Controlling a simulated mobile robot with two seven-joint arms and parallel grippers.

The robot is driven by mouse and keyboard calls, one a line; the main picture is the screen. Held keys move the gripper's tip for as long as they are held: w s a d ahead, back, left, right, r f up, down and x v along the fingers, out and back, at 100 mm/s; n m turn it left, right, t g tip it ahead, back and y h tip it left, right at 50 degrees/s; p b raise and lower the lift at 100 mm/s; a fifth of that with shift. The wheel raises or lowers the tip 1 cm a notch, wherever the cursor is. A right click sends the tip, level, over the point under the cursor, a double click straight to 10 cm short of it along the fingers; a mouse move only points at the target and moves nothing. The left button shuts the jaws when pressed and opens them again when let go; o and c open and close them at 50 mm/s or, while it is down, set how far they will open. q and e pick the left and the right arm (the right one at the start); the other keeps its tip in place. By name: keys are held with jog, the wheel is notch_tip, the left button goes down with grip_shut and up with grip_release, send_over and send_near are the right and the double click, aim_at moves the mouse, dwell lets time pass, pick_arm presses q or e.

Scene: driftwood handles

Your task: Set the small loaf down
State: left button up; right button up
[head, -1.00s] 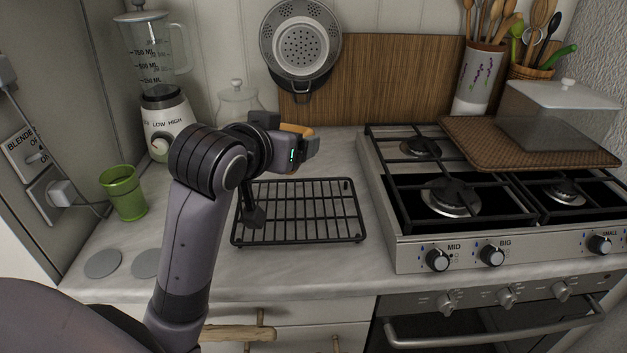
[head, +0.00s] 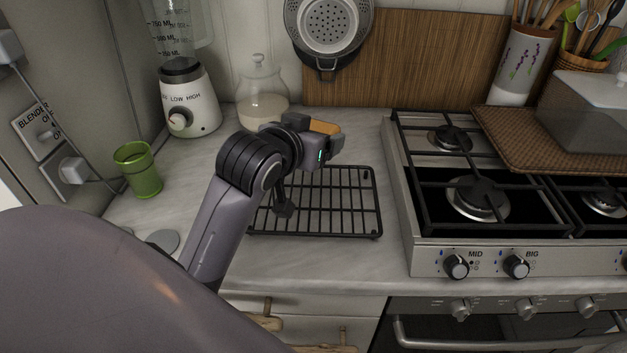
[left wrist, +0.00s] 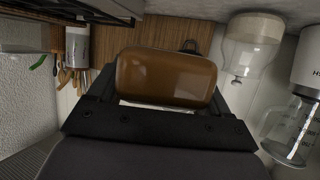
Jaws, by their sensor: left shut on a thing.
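The small loaf (left wrist: 166,76) is brown and rounded, and fills the middle of the left wrist view. In the head view only a tan strip of the loaf (head: 324,127) shows above my gripper. My left gripper (head: 335,144) is shut on it, over the back part of the black wire cooling rack (head: 343,205) on the counter. The gripper and wrist hide the rack's back left part. I cannot tell whether the loaf touches the rack. My right gripper is in neither view.
A gas stove (head: 425,255) stands right of the rack, with a woven mat (head: 520,150) on it. A glass jar (head: 262,95), a blender (head: 188,105) and a green cup (head: 138,170) stand to the left. Bare counter (head: 320,262) lies in front of the rack.

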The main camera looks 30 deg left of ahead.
aim_at(313, 194)
pick_arm(q)
notch_tip(313, 194, down, 10)
jog(key=shift+f, duration=0.1)
dwell(0.4)
jog(key=shift+f, duration=0.1)
